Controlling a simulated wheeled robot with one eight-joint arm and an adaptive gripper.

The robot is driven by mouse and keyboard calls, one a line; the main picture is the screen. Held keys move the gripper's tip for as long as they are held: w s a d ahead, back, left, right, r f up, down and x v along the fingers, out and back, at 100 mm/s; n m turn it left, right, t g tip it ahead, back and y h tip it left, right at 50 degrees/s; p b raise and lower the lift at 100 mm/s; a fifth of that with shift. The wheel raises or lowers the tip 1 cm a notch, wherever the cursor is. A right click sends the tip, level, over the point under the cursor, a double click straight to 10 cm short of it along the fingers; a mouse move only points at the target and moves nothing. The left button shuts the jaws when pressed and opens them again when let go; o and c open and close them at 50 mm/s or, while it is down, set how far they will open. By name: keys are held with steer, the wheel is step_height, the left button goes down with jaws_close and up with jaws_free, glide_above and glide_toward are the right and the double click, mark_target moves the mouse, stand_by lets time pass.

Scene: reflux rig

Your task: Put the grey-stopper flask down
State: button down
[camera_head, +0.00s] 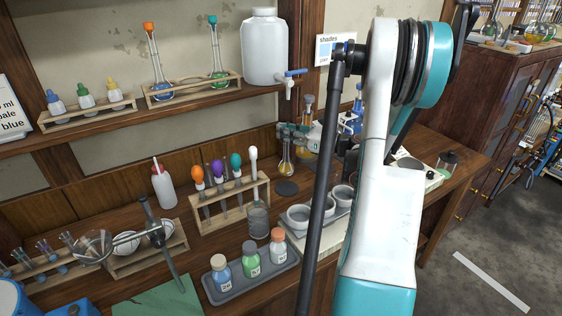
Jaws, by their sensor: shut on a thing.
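My gripper (287,132) is at the back of the bench, small in view and partly behind my arm. It is shut on the neck of a small clear flask, the grey-stopper flask (286,168), which has a little yellowish liquid in its bulb. I cannot tell whether the flask's base touches the bench.
A wooden rack (232,210) with several coloured-bulb droppers stands left of the mat. A grey tray (252,283) of bottles is in front, and white cups (298,214) stand to the right. A shelf (190,105) with a white tank (265,50) is above.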

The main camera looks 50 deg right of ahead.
mark_target(285, 157)
steer(key=shift+f+b, duration=1.05)
steer(key=shift+f, duration=2.35)
steer(key=shift+f, duration=0.2)
steer(key=c, duration=1.6)
jaws_free()
steer(key=shift+r, duration=0.1)
steer(key=shift+s+r, duration=0.1)
steer(key=shift+r, duration=0.05)
steer(key=p+v, duration=0.2)
steer(key=v, duration=0.9)
steer(key=shift+s+d, duration=0.15)
steer(key=shift+s, duration=0.25)
